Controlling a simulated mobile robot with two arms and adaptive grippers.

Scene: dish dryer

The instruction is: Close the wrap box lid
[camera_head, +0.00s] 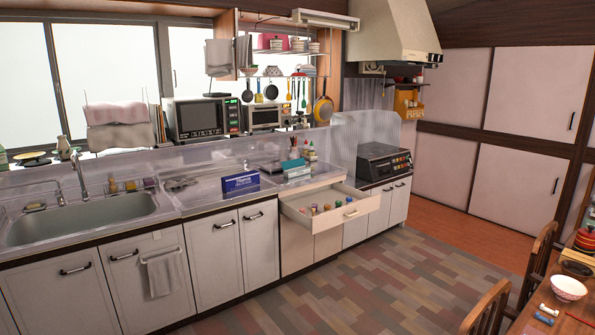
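A blue wrap box (240,183) with white lettering stands on the steel counter, right of the sink and near the counter's front edge. A pale strip shows along its top, but at this size I cannot tell how far its lid is open. Neither of my grippers shows in the head view.
A drawer (330,208) with several small jars is pulled out right of the wrap box. The sink (85,217) lies to the left, the stove (384,163) to the right. A dining table (560,300) and chairs (538,262) stand at lower right. The floor (390,285) before the cabinets is clear.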

